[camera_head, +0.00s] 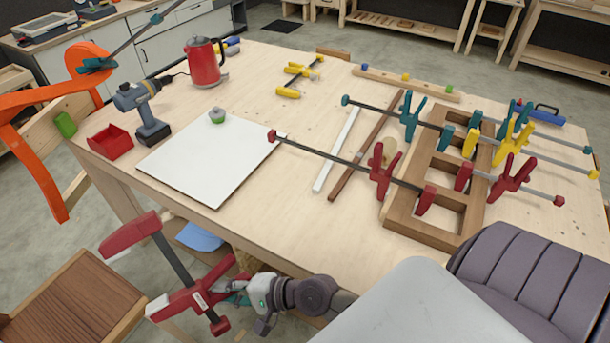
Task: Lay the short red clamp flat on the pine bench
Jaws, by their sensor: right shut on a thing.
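The short red clamp (175,262) has red jaws and handles on a dark bar. It is tilted in the air in front of the bench's near edge, at the lower left of the head view. My right gripper (238,291) is shut on it near its handle end, and the fingers partly hide that part. The pine bench (285,225) spreads across the middle, with its top in clear view. My left gripper is not in view.
A white board (205,165), red tray (111,142), drill (145,112) and red kettle (204,62) occupy the bench's left. A brown wooden frame (408,222) with several long clamps fills the right. Bare bench top lies between the board and frame, towards the near edge.

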